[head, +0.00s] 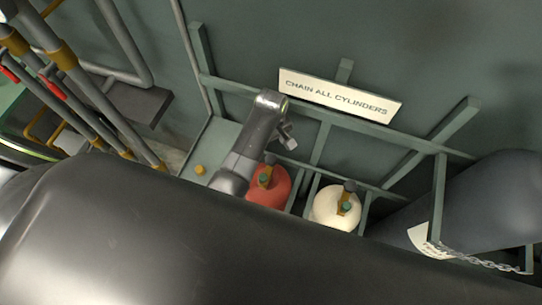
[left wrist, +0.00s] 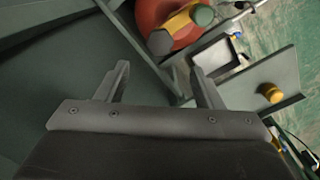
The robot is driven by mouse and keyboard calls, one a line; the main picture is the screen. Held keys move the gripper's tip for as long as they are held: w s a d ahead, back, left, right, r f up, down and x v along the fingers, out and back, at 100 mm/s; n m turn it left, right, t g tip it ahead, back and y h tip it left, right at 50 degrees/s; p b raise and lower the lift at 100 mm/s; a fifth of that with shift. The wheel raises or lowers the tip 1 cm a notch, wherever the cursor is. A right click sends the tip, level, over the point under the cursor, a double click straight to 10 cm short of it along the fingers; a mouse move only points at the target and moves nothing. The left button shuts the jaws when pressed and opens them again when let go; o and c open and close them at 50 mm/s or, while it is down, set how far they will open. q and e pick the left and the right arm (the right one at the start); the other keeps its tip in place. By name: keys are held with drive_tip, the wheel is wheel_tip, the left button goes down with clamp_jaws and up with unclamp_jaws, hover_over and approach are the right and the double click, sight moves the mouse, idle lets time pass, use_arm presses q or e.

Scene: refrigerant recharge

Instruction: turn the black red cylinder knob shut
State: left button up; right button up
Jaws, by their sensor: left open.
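The red cylinder (head: 268,193) stands in the rack with a yellow valve on top. Its black knob (head: 270,158) and a green knob (head: 264,180) sit on that valve. In the left wrist view, the red cylinder (left wrist: 157,12), black knob (left wrist: 160,42) and green knob (left wrist: 202,14) show at the top. My left gripper (head: 288,138) is open and empty, beside and apart from the cylinder. In the left wrist view its two fingers (left wrist: 160,70) point toward the black knob, with a gap between them. My right gripper is not in view.
Green rack bars (head: 320,144) and a sign (head: 338,95) border the space. Pipes (head: 90,95) run at the left.

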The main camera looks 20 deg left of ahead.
sight(271, 159)
use_arm(q)
wheel_tip(271, 159, down, 10)
drive_tip(key=shift+f+b, duration=0.1)
drive_tip(key=shift+b, duration=0.7)
drive_tip(key=c, duration=1)
